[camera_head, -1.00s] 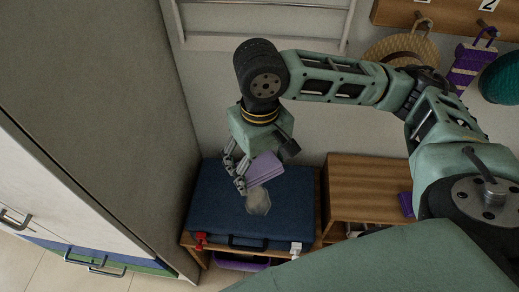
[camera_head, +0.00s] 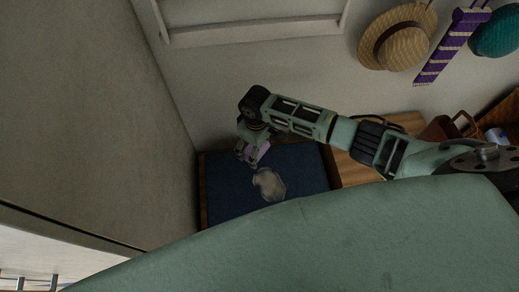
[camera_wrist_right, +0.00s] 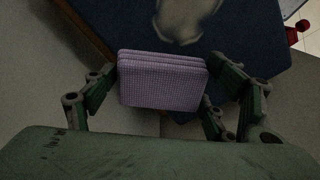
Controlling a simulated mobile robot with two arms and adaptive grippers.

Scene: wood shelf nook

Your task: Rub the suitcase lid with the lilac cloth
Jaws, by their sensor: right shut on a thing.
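The dark blue suitcase (camera_head: 225,190) lies flat, its lid facing up, with a pale greyish smudge (camera_head: 270,185) near the middle. The lid (camera_wrist_right: 240,50) and smudge (camera_wrist_right: 185,18) also show in the right wrist view, beyond the cloth. My right gripper (camera_head: 252,156) is shut on the folded lilac cloth (camera_head: 262,150), near the lid's back edge and behind the smudge. The layered cloth (camera_wrist_right: 162,85) sits between the fingers in the wrist view. I cannot tell whether it touches the lid. The suitcase's front is hidden by my body. My left gripper is not in view.
A grey wall stands behind the suitcase and a tall grey panel (camera_head: 110,110) on its left. A wooden top (camera_head: 350,165) adjoins it on the right, under my arm. A straw hat (camera_head: 397,38) and purple striped cloth (camera_head: 452,45) hang at upper right.

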